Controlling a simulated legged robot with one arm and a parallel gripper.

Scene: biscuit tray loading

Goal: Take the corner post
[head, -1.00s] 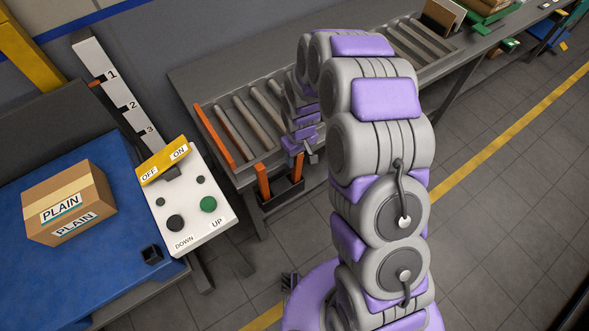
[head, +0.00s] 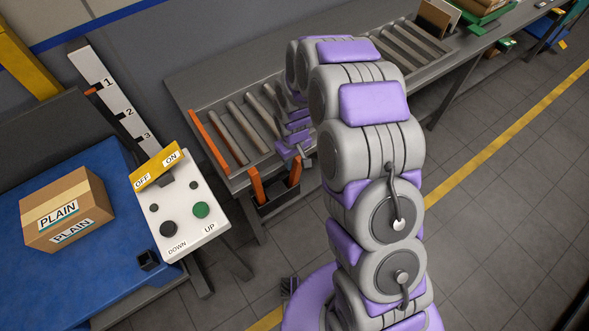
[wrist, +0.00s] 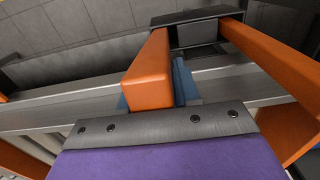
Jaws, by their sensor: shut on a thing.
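Two orange corner posts stand in a dark holder (head: 277,203) at the near end of the roller table. The right post (head: 294,173) is at my gripper (head: 300,160). In the wrist view, blue fingers (wrist: 160,88) are shut on an orange post (wrist: 150,72), one on each side. Its far end overlaps the edge of the dark holder (wrist: 197,33); I cannot tell whether it is clear of it. The other post (head: 256,186) stands left of it. It appears to be the orange bar (wrist: 262,62) at right in the wrist view.
The roller table (head: 180,85) carries an orange rail (head: 208,140) on its end. A control panel (head: 185,205) with buttons stands left of the holder. A box marked PLAIN (head: 68,208) and a small dark block (head: 148,260) lie on a blue surface (head: 100,270).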

